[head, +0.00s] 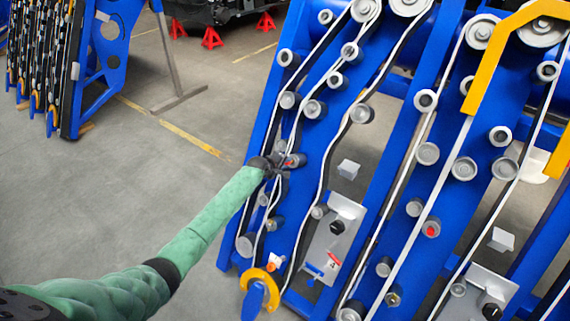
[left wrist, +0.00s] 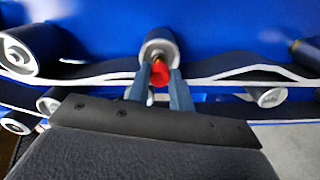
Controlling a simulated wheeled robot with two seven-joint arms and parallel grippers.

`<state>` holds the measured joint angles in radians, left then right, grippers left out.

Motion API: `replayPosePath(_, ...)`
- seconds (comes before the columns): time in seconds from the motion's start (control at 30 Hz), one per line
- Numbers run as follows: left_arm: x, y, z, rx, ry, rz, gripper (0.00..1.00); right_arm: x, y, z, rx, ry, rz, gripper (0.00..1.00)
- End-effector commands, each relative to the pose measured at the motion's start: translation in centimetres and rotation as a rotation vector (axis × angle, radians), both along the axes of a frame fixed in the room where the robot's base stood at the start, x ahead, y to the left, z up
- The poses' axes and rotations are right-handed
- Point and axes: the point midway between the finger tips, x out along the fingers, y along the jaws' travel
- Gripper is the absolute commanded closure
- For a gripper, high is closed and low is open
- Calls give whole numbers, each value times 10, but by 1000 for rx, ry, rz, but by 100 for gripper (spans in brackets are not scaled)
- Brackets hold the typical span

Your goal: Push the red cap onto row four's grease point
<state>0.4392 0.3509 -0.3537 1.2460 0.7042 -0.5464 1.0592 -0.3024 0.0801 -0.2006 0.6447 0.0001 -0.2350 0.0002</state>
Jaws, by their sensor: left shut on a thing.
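The red cap (left wrist: 160,76) is between the two blue-grey fingers of my left gripper (left wrist: 160,90), which is shut on it. In the left wrist view the cap is in front of the end of a grey roller (left wrist: 158,48) on the blue chassis plate. A small orange-yellow part shows at the cap's far side; I cannot tell whether the cap is seated on it. In the head view my left gripper (head: 284,166) is at a roller on the left blue row, with a bit of red cap (head: 291,161) showing. My right gripper is out of view.
White-edged belts (head: 326,165) and several grey rollers crowd around the gripper. A red-marked label (head: 333,260) is on a grey plate below. Open grey floor (head: 120,190) lies to the left.

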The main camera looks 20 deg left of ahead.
Motion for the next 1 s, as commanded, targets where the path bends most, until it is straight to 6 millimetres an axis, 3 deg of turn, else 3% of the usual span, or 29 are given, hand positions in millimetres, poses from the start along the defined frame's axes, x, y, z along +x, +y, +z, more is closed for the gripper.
replayPosePath(1.0, 19, -5, -13, -1, -5, 2, 99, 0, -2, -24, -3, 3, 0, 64)
